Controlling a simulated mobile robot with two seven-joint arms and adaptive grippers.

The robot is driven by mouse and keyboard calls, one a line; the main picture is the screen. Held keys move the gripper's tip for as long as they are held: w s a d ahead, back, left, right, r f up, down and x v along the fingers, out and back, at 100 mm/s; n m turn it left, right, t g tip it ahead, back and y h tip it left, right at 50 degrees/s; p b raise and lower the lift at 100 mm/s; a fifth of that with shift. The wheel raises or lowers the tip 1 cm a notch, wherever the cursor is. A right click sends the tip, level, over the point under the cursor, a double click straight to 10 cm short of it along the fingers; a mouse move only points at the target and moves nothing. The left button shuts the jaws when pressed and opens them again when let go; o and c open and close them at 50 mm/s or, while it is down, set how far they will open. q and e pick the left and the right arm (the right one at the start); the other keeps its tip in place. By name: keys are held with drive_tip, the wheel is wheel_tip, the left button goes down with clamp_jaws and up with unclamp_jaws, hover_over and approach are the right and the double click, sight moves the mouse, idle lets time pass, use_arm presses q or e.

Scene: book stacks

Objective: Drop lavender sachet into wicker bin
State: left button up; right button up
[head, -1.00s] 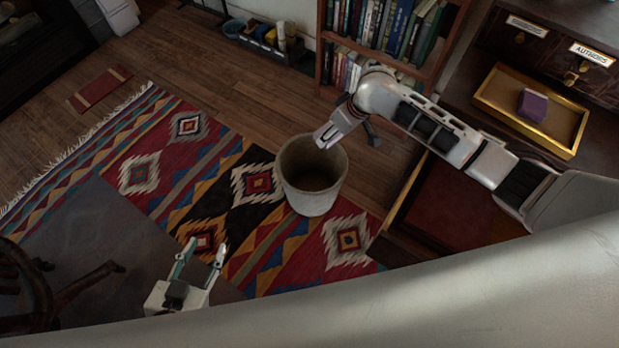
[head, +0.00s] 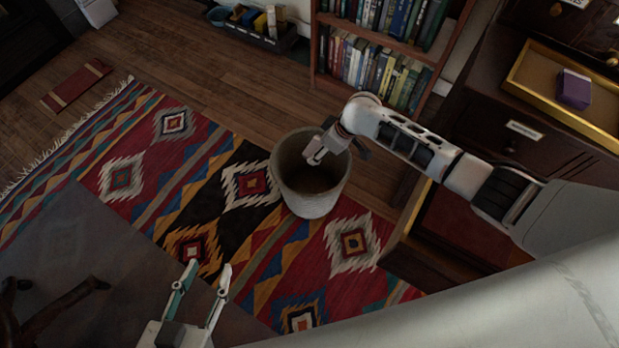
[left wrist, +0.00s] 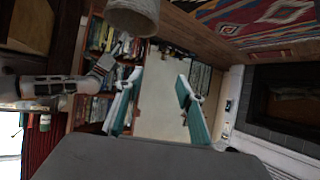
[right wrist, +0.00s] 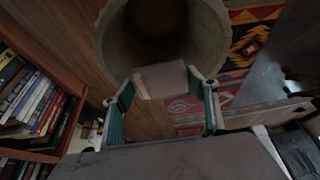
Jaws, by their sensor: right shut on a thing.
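The wicker bin (head: 310,200) is a pale round basket standing open on the rug's edge. Its rim also shows in the right wrist view (right wrist: 215,45), and part of it in the left wrist view (left wrist: 132,18). My right gripper (head: 314,158) is over the bin's mouth, pointing down toward it. In the right wrist view its fingers are shut on a pale greyish-mauve pad, the lavender sachet (right wrist: 162,79), which is in front of the bin's opening. In the head view the sachet is hard to make out. My left gripper (head: 208,272) is open and empty, low over the rug.
An open drawer (head: 535,98) at the right holds a purple block (head: 573,88). A bookcase (head: 395,45) stands behind the bin. A dark tray (head: 262,35) with small items lies at the back. The patterned rug (head: 170,190) is largely clear.

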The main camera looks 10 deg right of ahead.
drive_tip(key=shift+s+f, duration=0.1)
drive_tip(key=shift+f, duration=0.3)
drive_tip(key=shift+r, duration=0.1)
drive_tip(key=o, duration=1)
use_arm(q)
drive_tip(key=shift+w+d+r, duration=0.3)
drive_tip(key=shift+w+r, duration=0.05)
drive_tip(key=shift+r, duration=0.2)
use_arm(e)
drive_tip(key=shift+o, duration=0.4)
use_arm(q)
drive_tip(key=shift+f, duration=0.1)
use_arm(e)
drive_tip(key=v, duration=1.2)
